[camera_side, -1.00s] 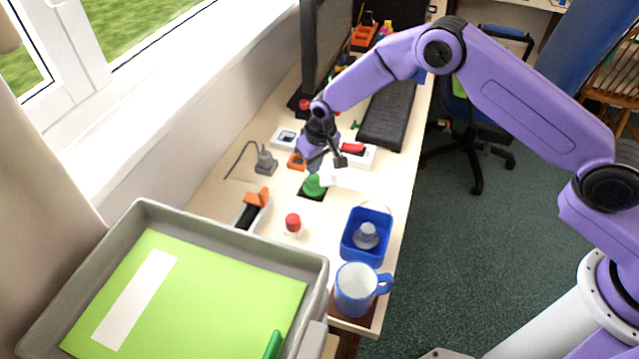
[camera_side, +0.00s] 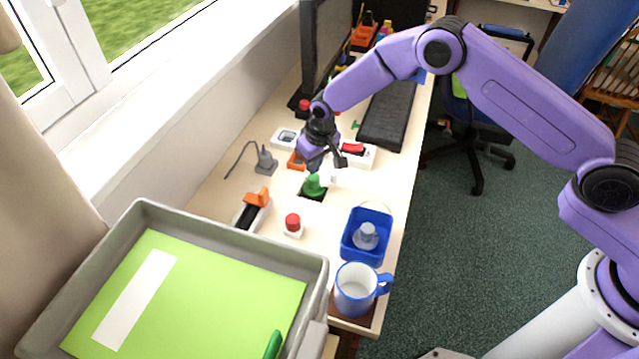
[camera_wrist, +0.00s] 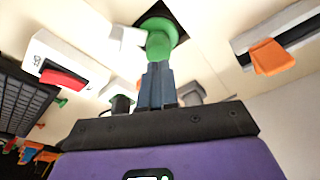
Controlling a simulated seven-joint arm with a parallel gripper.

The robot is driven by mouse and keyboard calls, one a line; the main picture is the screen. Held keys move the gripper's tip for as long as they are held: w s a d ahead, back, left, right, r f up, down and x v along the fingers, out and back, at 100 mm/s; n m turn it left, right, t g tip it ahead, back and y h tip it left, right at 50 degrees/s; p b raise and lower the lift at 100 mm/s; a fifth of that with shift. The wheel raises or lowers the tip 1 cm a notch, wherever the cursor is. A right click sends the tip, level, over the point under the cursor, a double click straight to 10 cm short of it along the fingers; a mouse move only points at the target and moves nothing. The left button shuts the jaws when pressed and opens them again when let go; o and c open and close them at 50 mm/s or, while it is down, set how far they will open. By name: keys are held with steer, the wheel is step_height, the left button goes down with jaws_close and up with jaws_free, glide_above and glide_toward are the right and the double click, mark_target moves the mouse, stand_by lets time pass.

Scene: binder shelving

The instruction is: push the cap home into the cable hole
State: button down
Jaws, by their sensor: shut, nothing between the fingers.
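The green cap (camera_side: 314,187) sits at a dark square opening (camera_side: 303,194) in the desk, and its knob stands up. In the wrist view the cap (camera_wrist: 160,32) shows a wide rim and a knob, with part of the dark opening (camera_wrist: 176,12) visible around it. I cannot tell how deep it sits. My gripper (camera_side: 317,168) is just above and behind the cap in the side view. In the wrist view its fingers (camera_wrist: 157,68) are together, empty, with their tips at the knob. I cannot tell whether they touch it.
A red-switched white box (camera_side: 357,154) stands right of my gripper. A blue bin (camera_side: 376,222) and mug (camera_side: 355,289) stand nearer the front.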

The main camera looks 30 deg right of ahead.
mark_target(314, 177)
steer(key=shift+f, duration=0.75)
stand_by(0.9)
steer(key=shift+r, duration=3)
